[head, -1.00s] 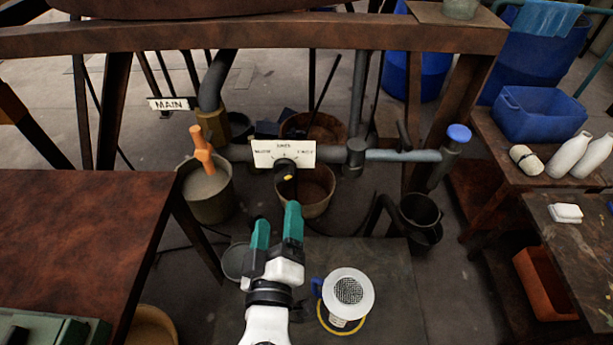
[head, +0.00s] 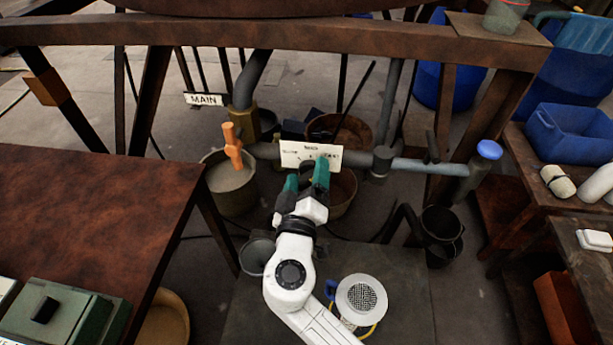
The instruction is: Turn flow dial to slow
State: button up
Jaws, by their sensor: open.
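A small white plate (head: 298,153) with tiny lettering and scale marks is fixed on the grey pipe; its words are too small to read surely. The dark dial knob (head: 307,166) sits at its lower edge, mostly hidden by my gripper, so its pointer cannot be made out. My gripper (head: 306,174), with green fingers, is open at the dial, one finger on each side of the knob. The right finger covers part of the plate. I cannot tell whether the fingers touch the knob.
An orange-handled valve (head: 232,146) stands left on the pipe, near the MAIN sign (head: 203,99). A blue-capped pipe end (head: 489,150) is at right. A rusty beam (head: 300,42) crosses above. A white strainer-topped item (head: 361,298) stands beside my arm.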

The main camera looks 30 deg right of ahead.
jog(key=shift+c, duration=0.2)
jog(key=c, duration=0.9)
jog(key=shift+n, duration=0.3)
jog(key=n, duration=0.3)
jog(key=shift+f+n+p, duration=0.1)
jog(key=shift+n+p, duration=0.2)
jog(key=shift+p, duration=0.1)
jog(key=n+p, duration=0.1)
jog(key=n, duration=0.3)
jog(key=shift+n+p, duration=0.3)
jog(key=n+p, duration=0.2)
jog(key=n, duration=0.2)
jog(key=shift+f+n, duration=0.15)
jog(key=shift+n, duration=0.15)
jog(key=shift+f+n+p, duration=0.15)
jog(key=shift+n+p, duration=0.5)
jog(key=shift+n, duration=0.5)
jog(key=shift+f+n+p, duration=0.1)
jog(key=shift+n+p, duration=0.55)
jog(key=shift+n, duration=0.5)
